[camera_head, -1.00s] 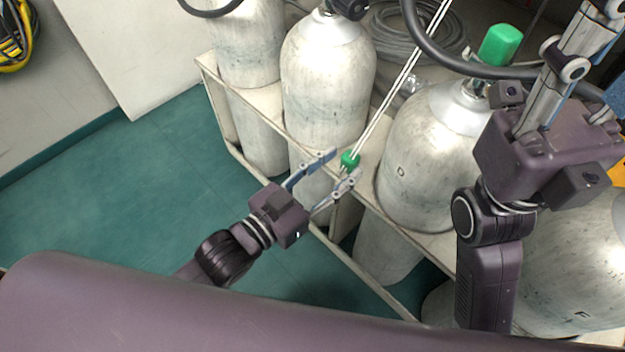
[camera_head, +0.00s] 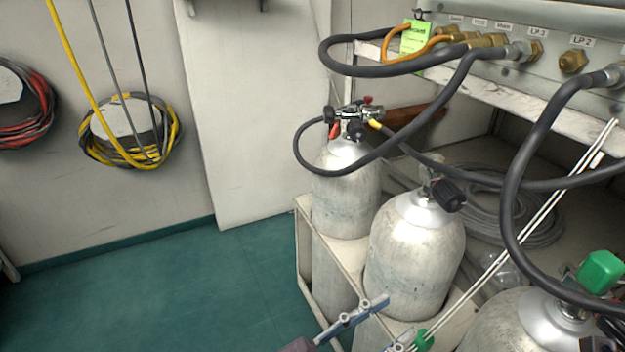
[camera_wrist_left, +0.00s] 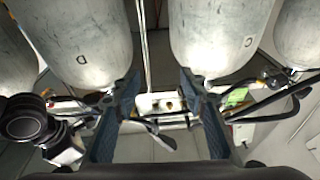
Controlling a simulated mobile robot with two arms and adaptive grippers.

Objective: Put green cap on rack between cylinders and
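A small green cap (camera_head: 423,340) is at the lower end of the thin white cords, by the rack rail between two cylinders; I cannot tell whether it rests on the rail. My left gripper (camera_head: 401,319) is at the bottom edge of the head view, its fingertips just left of this cap. In the left wrist view its fingers (camera_wrist_left: 160,108) are spread wide with nothing between them. The rack (camera_head: 345,258) holds the grey cylinders (camera_head: 415,255). Another green cap (camera_head: 600,272) is on top of the right cylinder (camera_head: 515,322). My right gripper is out of view.
Black hoses (camera_head: 512,190) arch from the gauge panel (camera_head: 550,55) over the cylinders. White cords (camera_head: 545,210) slant down from the panel to the small green cap. Coiled hose (camera_head: 500,215) lies behind. The green floor (camera_head: 170,295) on the left is clear.

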